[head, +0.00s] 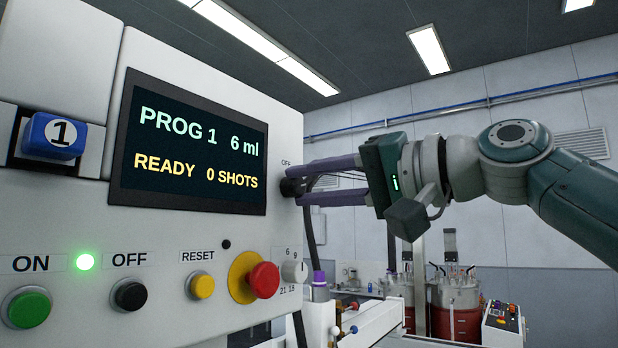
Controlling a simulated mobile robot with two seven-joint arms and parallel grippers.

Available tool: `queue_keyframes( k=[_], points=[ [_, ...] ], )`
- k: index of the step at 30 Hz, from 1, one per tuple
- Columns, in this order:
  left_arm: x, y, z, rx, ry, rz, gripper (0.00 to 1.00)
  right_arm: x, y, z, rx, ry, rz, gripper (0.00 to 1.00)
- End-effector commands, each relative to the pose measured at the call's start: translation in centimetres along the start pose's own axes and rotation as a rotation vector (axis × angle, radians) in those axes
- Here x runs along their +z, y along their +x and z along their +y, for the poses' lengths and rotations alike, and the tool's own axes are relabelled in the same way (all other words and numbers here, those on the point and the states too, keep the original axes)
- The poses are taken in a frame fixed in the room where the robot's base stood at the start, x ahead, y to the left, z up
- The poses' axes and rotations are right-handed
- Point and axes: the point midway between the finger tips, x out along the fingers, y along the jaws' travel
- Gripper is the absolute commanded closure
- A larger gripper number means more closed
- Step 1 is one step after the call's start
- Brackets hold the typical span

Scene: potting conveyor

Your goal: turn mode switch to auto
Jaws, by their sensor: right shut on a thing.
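The control panel (185,65) fills the left of the head view. A black rotary switch (289,187) sits at its right edge, with a small OFF label above it. I take it for the mode switch; no AUTO label is readable. My right gripper (297,184) comes in from the right, its two purple fingers shut on this switch, one above and one below. The fingers hide part of the switch, and I cannot tell its exact pointing. The display (190,145) reads PROG 1, 6 ml, READY, 0 SHOTS. My left gripper is not in view.
The red emergency button (263,280) and a grey dial (293,272) stick out below the switch. A green button (28,308), black button (129,295) and yellow button (201,286) line the panel. Red vessels (456,322) stand behind my right arm.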

Motion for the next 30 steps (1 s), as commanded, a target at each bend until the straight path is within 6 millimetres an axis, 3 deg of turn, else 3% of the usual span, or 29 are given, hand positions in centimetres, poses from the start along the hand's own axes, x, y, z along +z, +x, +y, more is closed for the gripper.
queue_keyframes(
  k=[12,30],
  points=[
    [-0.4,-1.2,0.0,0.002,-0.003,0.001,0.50,-0.1,0.0,-0.1,-0.001,0.243,0.002,1.00],
    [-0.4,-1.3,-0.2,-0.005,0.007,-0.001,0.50,-0.1,0.0,0.0,-0.001,0.301,0.002,1.00]
  ],
)
